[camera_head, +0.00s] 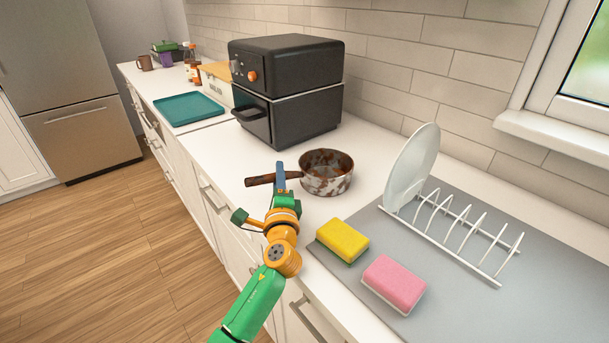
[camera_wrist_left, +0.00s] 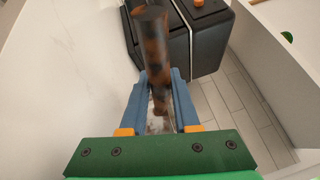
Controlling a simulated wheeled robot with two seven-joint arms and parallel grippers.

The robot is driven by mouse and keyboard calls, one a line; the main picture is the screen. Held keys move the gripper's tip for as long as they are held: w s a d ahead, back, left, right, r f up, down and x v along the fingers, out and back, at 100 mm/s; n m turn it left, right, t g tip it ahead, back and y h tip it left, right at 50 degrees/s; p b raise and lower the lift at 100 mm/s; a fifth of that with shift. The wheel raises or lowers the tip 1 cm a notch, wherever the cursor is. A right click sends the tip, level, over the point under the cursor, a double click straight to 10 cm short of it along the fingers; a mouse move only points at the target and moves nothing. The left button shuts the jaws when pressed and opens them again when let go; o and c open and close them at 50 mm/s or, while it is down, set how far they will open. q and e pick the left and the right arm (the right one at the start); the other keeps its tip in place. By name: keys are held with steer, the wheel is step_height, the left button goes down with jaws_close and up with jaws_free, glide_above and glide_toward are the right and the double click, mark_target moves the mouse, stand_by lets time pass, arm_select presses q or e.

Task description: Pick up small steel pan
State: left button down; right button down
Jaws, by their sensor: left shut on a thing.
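The small steel pan (camera_head: 327,178) is mottled with brown, rust-like patches. It is upright at the middle of the white counter, its brown handle (camera_head: 259,181) pointing left. I cannot tell whether its base touches the counter. My left gripper (camera_head: 280,175) is shut on the handle, with blue fingers on either side of it. In the left wrist view the handle (camera_wrist_left: 153,45) runs between the two fingers of my left gripper (camera_wrist_left: 161,80), and most of the bowl is hidden. My right gripper is in neither view.
A black oven-like appliance (camera_head: 287,90) stands behind the pan. A yellow sponge (camera_head: 342,239) and a pink sponge (camera_head: 394,283) are at the front right. A white rack (camera_head: 480,262) holds a plate (camera_head: 413,168) on a grey mat (camera_head: 535,285). A teal tray (camera_head: 188,109) lies farther left.

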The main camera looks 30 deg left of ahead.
arm_select(q)
steer(key=shift+r, duration=0.1)
steer(key=shift+r, duration=0.4)
step_height(320, 180, up, 27)
steer(key=p, duration=1.5)
steer(key=shift+w, duration=0.1)
